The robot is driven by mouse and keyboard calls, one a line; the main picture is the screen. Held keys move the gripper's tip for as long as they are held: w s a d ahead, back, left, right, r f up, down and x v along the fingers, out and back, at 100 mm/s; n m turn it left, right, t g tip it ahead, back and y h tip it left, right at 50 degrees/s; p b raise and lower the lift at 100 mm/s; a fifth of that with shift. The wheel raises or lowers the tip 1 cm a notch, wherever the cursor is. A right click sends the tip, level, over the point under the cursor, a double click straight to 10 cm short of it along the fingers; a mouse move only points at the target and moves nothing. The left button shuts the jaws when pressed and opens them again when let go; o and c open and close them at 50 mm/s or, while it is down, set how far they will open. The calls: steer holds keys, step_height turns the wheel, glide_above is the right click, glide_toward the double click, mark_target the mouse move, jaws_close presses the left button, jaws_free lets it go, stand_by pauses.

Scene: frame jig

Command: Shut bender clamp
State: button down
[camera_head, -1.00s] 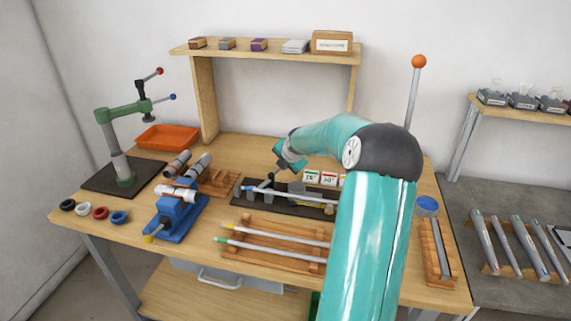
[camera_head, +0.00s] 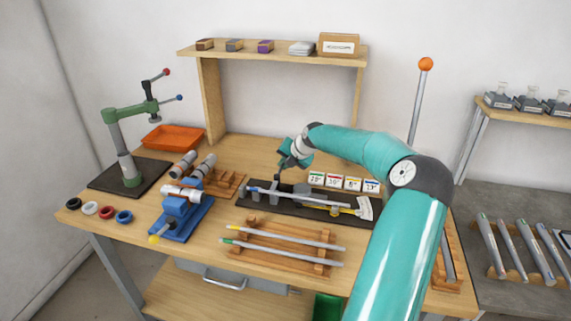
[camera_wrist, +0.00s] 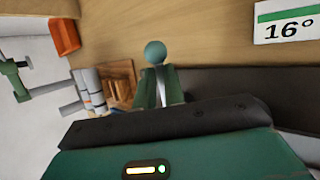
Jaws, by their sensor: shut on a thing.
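The bender (camera_head: 236,204) is a long dark base on the bench with grey blocks (camera_head: 302,190). A silver tube (camera_head: 322,203) with a yellow section lies along it, and a pale, fan-shaped scale (camera_head: 364,208) sits at its right end. My gripper (camera_head: 280,169) is above the bender's left part. In the wrist view my gripper (camera_wrist: 160,88) is shut on a slim grey lever (camera_wrist: 160,92) with a dark teal ball knob (camera_wrist: 155,51), apparently the clamp lever. The clamp jaw is too small to judge, and my gripper's body hides the lever's lower end.
Angle cards (camera_head: 334,181) stand behind the bender. A wooden rack with tubes (camera_head: 282,247) lies in front. A blue vise-like fixture (camera_head: 182,218) stands left, with a green post stand (camera_head: 128,165) and an orange tray (camera_head: 172,138) beyond. A shelf (camera_head: 285,54) rises behind.

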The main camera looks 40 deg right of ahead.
steer(key=shift+a+f, duration=0.1)
steer(key=c, duration=1.8)
jaws_free()
steer(key=shift+o, duration=0.2)
steer(key=v, duration=1.4)
